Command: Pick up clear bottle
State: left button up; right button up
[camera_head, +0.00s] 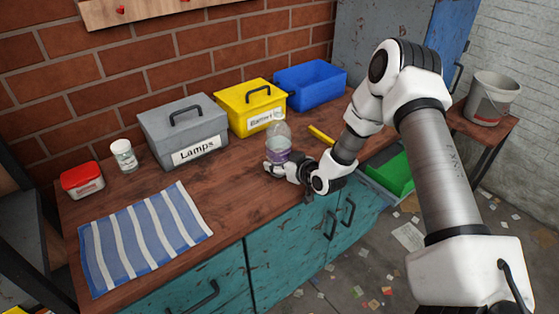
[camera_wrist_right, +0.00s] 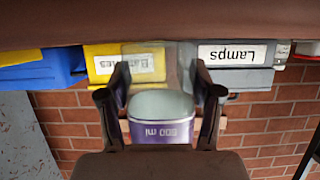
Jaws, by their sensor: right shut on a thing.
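The clear bottle (camera_head: 279,140) stands upright near the front edge of the wooden workbench, with a purple label around its lower part. My right gripper (camera_head: 276,168) is at the bottle's lower part, shut on it. In the right wrist view, the bottle's purple label (camera_wrist_right: 162,133) shows between the two dark fingers of the right gripper (camera_wrist_right: 160,100). The gripper hides part of the bottle's base, so I cannot tell whether it touches the bench. My left gripper is not in view.
Behind the bottle stand a grey Lamps box (camera_head: 184,131), a yellow Batteries box (camera_head: 250,105) and a blue bin (camera_head: 310,84). A yellow object (camera_head: 320,134) is right.

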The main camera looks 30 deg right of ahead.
aim_at(286, 156)
jog(key=shift+s+r, duration=0.1)
jog(key=shift+r, duration=1.55)
jog(key=s+a+r+p, duration=0.1)
jog(key=s+a+r, duration=0.1)
jog(key=s, duration=1.3)
jog(key=shift+s+a+p, duration=0.35)
jog(key=shift+a+p, duration=0.05)
jog(key=shift+a, duration=0.05)
jog(key=s+a+r+p, duration=0.1)
jog(key=s+r+p, duration=0.1)
jog(key=s+p, duration=0.3)
jog(key=s+a+r+p, duration=0.1)
jog(key=s+r+p, duration=0.2)
jog(key=p, duration=0.4)
jog(key=s+r+p, duration=0.2)
jog(key=s+p, duration=0.4)
jog(key=shift+s+a+r, duration=0.2)
jog(key=shift+s+a, duration=0.1)
jog(key=shift+a, duration=0.1)
jog(key=shift+s+p, duration=0.35)
jog(key=shift+s, duration=0.15)
jog(key=shift+w, duration=0.15)
